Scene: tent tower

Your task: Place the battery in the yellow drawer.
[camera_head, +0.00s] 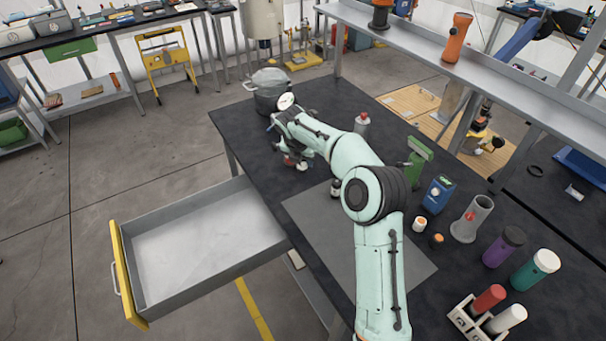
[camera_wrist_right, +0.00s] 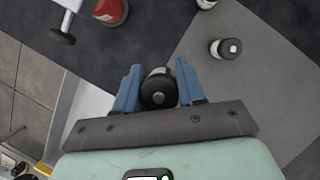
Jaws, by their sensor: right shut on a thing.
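The yellow drawer (camera_head: 125,280) is pulled out at the left of the dark table, and its grey inside looks empty. My right gripper (camera_wrist_right: 158,86) is shut on a dark cylinder with a round black end, which looks like the battery (camera_wrist_right: 157,94). It sits between the two blue fingers. In the head view my right arm reaches over the table to its far left part. The gripper and its load are largely hidden there. The cylinder's height above the table is hard to tell. My left gripper is not in view.
A grey pot (camera_head: 270,93) stands at the table's far left corner. A red-based item (camera_wrist_right: 110,11) and a black-capped bottle (camera_wrist_right: 228,48) are near the gripper. A blue box (camera_head: 438,195), a purple bottle (camera_head: 503,247) and other items line the right. The space above the drawer is clear.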

